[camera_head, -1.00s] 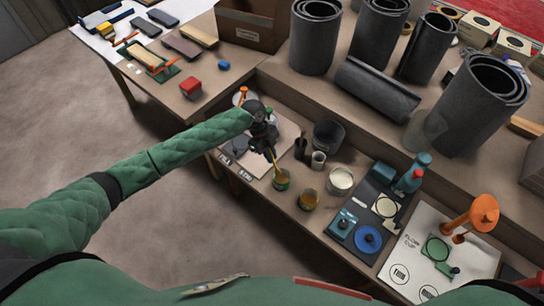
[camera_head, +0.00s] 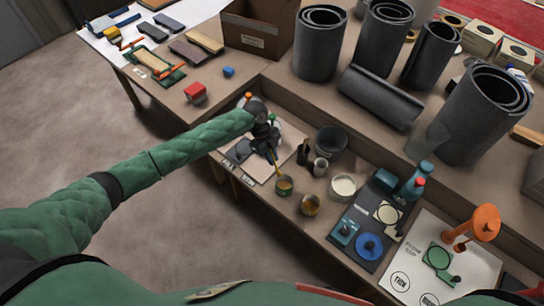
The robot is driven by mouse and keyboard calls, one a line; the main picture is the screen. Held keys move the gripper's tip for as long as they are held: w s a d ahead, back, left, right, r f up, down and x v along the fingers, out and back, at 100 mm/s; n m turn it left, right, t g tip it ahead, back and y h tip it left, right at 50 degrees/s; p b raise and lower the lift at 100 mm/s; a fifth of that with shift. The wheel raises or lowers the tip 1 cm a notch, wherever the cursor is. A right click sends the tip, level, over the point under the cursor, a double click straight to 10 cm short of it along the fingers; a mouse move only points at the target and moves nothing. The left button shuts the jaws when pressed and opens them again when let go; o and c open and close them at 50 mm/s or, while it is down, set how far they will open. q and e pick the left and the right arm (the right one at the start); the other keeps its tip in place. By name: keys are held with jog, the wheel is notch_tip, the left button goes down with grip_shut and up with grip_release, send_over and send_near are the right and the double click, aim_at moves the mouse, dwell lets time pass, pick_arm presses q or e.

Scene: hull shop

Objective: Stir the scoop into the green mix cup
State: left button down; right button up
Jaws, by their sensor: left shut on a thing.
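The green mix cup (camera_head: 284,187) stands upright near the front edge of the bench, in the head view, with a greenish band and amber contents. My left gripper (camera_head: 271,150) is above it and a little to its left, shut on a thin yellow scoop (camera_head: 277,166). The scoop slants down to the cup, and its lower end appears to be at or inside the cup's mouth. How deep it reaches is too small to tell. My right gripper is out of view.
An amber-filled cup (camera_head: 310,205) stands close to the right, then a white-filled tub (camera_head: 342,187). A dark bucket (camera_head: 331,142) and small dark containers are behind. A dark mat (camera_head: 362,222) with several items lies right. Large grey rolls (camera_head: 320,45) stand on the raised back shelf.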

pick_arm(q)
jog(key=shift+r+p, duration=1.3)
jog(key=shift+r, duration=1.1)
